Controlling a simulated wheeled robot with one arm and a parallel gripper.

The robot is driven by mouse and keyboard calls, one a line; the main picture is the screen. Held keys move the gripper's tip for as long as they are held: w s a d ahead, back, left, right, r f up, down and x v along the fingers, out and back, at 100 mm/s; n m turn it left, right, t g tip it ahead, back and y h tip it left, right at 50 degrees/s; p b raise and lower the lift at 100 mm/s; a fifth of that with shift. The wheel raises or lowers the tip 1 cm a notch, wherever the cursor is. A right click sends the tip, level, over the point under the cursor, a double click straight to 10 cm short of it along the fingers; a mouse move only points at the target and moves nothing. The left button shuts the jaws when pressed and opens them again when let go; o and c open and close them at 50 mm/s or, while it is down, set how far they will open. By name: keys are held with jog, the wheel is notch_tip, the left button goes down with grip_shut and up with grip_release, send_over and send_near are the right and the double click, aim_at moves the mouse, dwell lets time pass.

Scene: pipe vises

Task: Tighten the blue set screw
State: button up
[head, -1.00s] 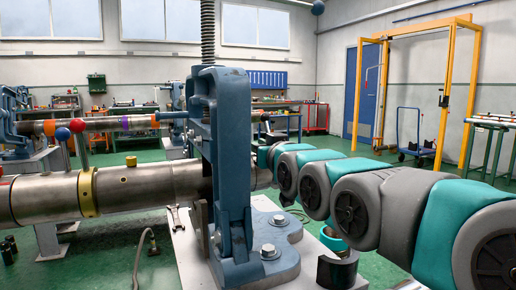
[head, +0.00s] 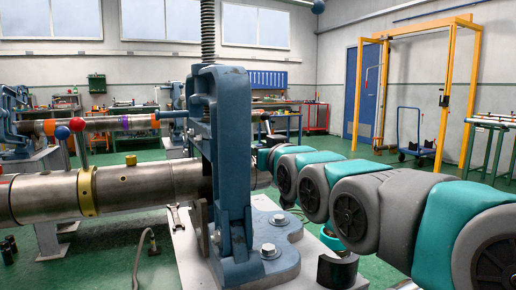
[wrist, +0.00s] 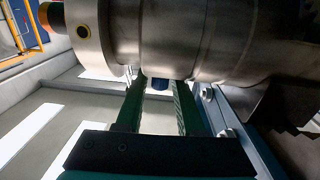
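In the head view the pipe (head: 130,188) runs into the blue pipe vise (head: 232,150). The vise hides my gripper and the screw there; my arm reaches in from the right behind it.
The vise stands on a pale base plate (head: 190,265) with a dark half-round piece (head: 337,270) at its front. A yellow collar (head: 87,192) and red-topped and blue-topped levers are at the left. In the wrist view a bolted blue rail (wrist: 222,115) lies close right of my fingers.

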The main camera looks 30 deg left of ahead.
jog(key=v, duration=0.7)
jog(key=shift+b, duration=0.3)
jog(key=shift+d, duration=0.2)
